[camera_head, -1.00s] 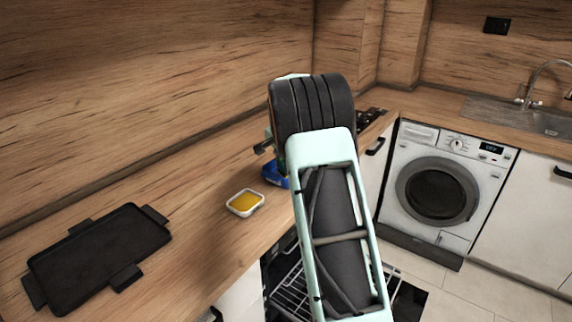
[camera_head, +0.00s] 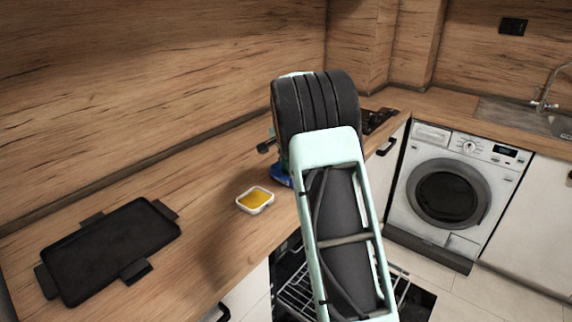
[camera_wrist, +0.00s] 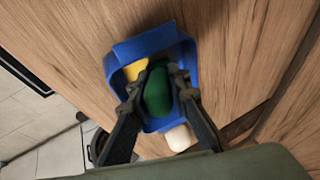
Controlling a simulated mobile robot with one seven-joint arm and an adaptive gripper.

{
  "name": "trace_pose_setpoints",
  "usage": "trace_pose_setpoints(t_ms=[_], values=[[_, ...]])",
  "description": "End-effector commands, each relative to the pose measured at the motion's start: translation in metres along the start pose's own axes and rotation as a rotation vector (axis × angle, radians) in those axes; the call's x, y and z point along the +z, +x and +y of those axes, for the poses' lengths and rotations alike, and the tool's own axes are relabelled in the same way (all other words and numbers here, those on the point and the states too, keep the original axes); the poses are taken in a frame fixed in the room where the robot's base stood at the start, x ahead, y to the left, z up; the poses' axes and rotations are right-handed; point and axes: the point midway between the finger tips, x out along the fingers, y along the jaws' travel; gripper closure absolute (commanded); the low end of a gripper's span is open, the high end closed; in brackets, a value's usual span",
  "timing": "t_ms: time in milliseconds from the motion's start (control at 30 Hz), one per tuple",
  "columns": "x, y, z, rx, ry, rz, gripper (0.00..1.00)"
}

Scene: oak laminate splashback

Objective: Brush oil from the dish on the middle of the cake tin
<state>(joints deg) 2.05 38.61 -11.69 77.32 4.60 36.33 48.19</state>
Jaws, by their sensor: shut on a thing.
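The dish (camera_head: 255,201), a small white square one with yellow oil in it, sits on the counter in the head view. The cake tin (camera_head: 112,250) looks like a flat black rectangular tray with tabs, at the left. My gripper (camera_wrist: 158,85) is shut on a green thing (camera_wrist: 157,95), probably the brush's handle. That thing stands inside a blue open-framed holder (camera_wrist: 143,42), with yellow and cream parts beside it; I cannot tell which part is the bristles. In the head view the blue holder (camera_head: 281,175) is mostly hidden behind my arm, just beyond the dish.
The wooden counter (camera_head: 200,225) is clear between the tin and the dish. A wood splashback (camera_head: 150,100) rises behind it. A dark hob (camera_head: 380,119) lies past my arm. An open rack (camera_head: 295,295) is below the counter's front edge, and a washing machine (camera_head: 447,190) stands to the right.

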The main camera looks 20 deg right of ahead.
Motion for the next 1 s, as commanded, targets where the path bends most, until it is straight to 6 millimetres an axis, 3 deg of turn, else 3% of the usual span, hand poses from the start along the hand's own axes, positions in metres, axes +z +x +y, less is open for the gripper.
trace_pose_setpoints(t_ms=[800, 1000], values=[[-0.053, 0.021, -0.001, 0.001, 0.001, 0.001, 1.0], [-0.059, 0.024, -0.001, 0.0, -0.001, 0.0, 1.0]])
